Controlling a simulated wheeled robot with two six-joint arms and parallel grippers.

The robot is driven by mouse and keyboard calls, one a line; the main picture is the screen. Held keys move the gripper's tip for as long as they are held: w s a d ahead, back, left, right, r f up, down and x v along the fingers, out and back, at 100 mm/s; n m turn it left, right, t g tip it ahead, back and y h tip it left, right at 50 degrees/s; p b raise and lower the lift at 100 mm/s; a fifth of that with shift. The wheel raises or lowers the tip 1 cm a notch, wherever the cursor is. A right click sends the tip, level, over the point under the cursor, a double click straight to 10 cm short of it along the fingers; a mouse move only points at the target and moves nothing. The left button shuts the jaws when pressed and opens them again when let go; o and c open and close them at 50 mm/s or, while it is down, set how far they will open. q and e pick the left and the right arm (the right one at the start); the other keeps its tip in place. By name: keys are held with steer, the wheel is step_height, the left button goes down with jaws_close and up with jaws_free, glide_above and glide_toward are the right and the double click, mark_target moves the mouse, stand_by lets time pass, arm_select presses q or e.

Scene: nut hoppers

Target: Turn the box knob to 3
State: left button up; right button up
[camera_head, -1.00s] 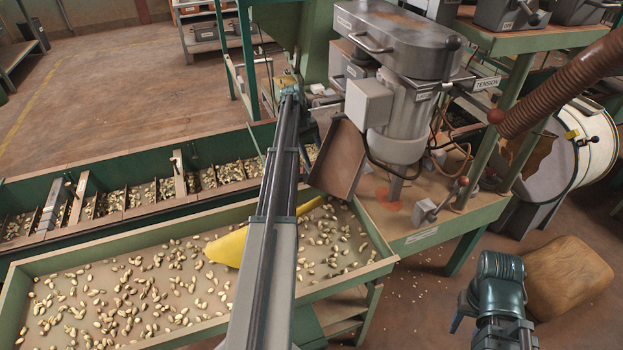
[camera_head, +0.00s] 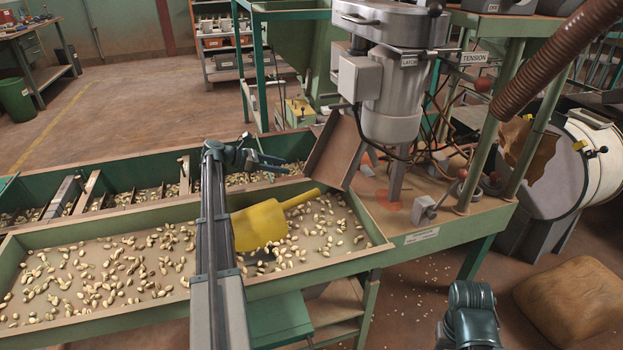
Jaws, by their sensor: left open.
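No knob with a readable number shows, so I cannot tell which box bears it. A small yellow-green box (camera_head: 299,112) stands behind the trays, left of the metal chute; details on it are too small to read. A plain grey box (camera_head: 361,80) is fixed to the side of the silver machine, with no dial visible on its face. My left gripper (camera_head: 283,164) is open and empty, above the back tray, left of the chute and nearer than the yellow-green box. It appears to touch nothing. My right arm shows only in part at the bottom right; its gripper is out of view.
A yellow scoop (camera_head: 262,226) lies among nuts in the front tray (camera_head: 120,328), partly behind my left arm. The tilted metal chute (camera_head: 335,150) stands right of my left gripper. The silver machine (camera_head: 392,105) and a brown hose (camera_head: 540,62) fill the right. Open floor lies behind the trays.

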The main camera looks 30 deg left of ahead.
arm_select(q)
steer(key=b+x, duration=0.4)
steer(key=x, duration=0.8)
steer(key=shift+w+d+f+b, duration=0.15)
steer(key=shift+f+b, duration=0.15)
steer(key=shift+b, duration=0.1)
steer(key=shift+w+d+f, duration=0.15)
steer(key=shift+w+d, duration=0.2)
steer(key=shift+c, duration=0.4)
jaws_close()
